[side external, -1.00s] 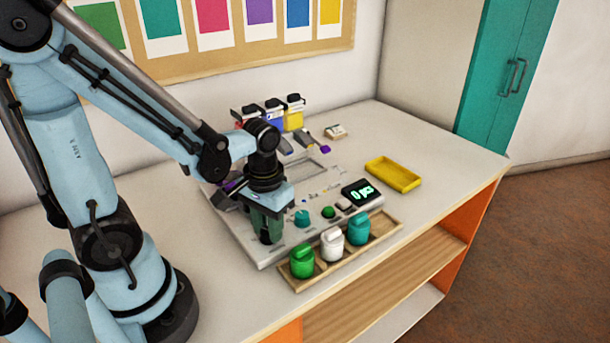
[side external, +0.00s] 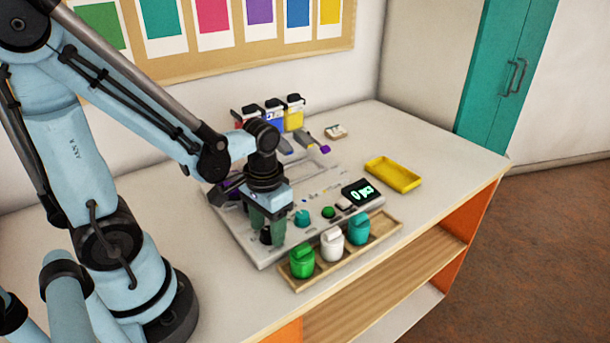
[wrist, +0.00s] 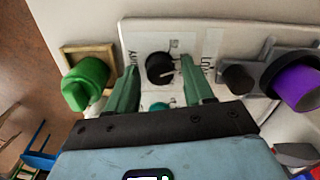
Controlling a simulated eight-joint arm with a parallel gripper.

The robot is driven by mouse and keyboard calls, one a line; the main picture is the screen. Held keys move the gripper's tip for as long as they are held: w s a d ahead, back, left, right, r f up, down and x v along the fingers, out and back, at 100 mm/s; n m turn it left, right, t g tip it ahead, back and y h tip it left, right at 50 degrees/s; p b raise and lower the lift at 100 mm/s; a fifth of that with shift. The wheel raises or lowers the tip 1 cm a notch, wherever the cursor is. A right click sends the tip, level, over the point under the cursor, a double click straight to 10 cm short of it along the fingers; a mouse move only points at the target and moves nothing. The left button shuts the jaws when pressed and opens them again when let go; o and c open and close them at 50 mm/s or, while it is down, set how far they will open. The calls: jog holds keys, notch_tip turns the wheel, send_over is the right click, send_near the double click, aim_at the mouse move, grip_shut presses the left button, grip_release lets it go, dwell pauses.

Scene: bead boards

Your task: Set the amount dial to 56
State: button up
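The black dial (wrist: 160,69) with a white pointer line sits on the pale board in the wrist view. Its pointer line faces right in that picture. Its scale marks are too small to read. In the side external view the dial (side external: 266,237) shows partly, low between the green fingers. My gripper (wrist: 160,64) is open, one green finger on each side of the dial, with gaps to it. It also shows at the board's near left corner in the side external view (side external: 266,230). The dark display (side external: 362,192) reads "0 pcs" in green.
Green, white and teal lidded jars (side external: 331,244) stand in a wooden tray (side external: 384,243) along the board's front. A teal knob (side external: 302,218) and a green button (side external: 328,212) are right of my gripper. A yellow tray (side external: 394,174) lies at the right. A purple part (wrist: 296,88) shows in the wrist view.

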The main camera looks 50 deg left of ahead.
aim_at(269, 231)
dwell(0.3)
jog(key=shift+d+r, duration=0.1)
jog(key=shift+r, duration=6)
jog(key=shift+f, duration=0.1)
jog(key=w+d+t, duration=0.1)
jog(key=t, duration=0.1)
jog(key=w+m+t, duration=0.1)
jog(key=t, duration=0.1)
jog(key=w+d+f+m+t, duration=0.1)
jog(key=w+t, duration=0.1)
jog(key=t, duration=0.1)
jog(key=shift+w+d, duration=0.1)
jog(key=shift+d, duration=0.25)
